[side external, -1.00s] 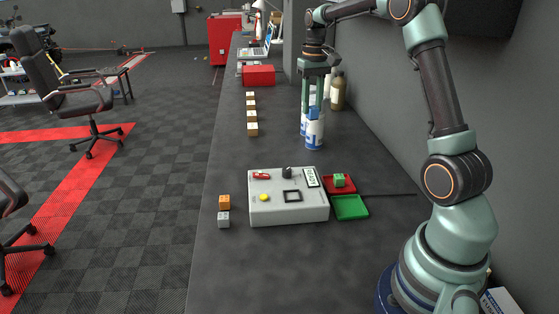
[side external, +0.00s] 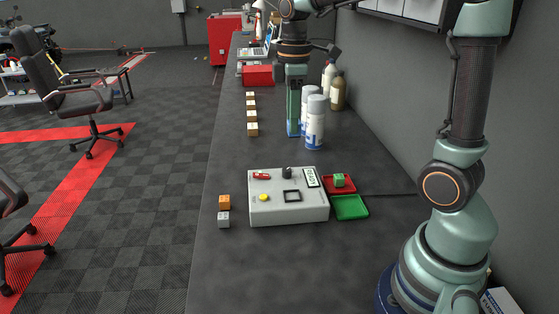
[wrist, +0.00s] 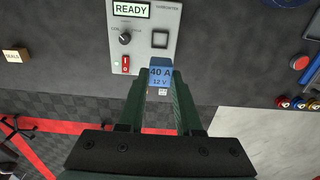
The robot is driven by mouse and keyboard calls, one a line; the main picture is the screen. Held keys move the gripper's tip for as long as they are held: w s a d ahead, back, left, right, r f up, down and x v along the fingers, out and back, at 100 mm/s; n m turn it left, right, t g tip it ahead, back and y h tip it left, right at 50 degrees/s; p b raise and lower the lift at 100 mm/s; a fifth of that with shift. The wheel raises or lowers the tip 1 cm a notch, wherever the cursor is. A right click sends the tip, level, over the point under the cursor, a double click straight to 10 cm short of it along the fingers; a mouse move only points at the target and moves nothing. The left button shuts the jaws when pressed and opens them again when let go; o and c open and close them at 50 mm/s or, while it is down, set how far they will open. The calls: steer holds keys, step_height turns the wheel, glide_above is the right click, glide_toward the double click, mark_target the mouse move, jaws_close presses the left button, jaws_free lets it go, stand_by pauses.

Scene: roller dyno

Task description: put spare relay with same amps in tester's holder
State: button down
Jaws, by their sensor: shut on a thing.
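My gripper (side external: 294,126) is above the bench, beyond the tester, pointing down. In the wrist view its fingers (wrist: 160,82) are shut on a blue relay (wrist: 160,76) marked "40 A 12 V". The relay shows only as a bit of blue in the side view. The grey tester (side external: 262,212) lies flat on the bench; its square black holder (side external: 292,196) looks empty. The holder also shows in the wrist view (wrist: 160,39), beside the READY display (wrist: 131,8). A green relay (side external: 340,180) sits in the red tray (side external: 351,190); its marking is unreadable.
An orange block (side external: 224,202) and a grey block (side external: 223,219) stand left of the tester. An empty green tray (side external: 350,208) lies to its right. White-blue cans (side external: 315,125) stand close right of my gripper. Several small boxes (side external: 252,130) line the left edge.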

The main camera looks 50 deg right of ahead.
step_height(320, 180, down, 17)
steer(key=shift+f, duration=0.2)
stand_by(0.3)
steer(key=shift+f, duration=0.1)
steer(key=c, duration=0.6)
jaws_free()
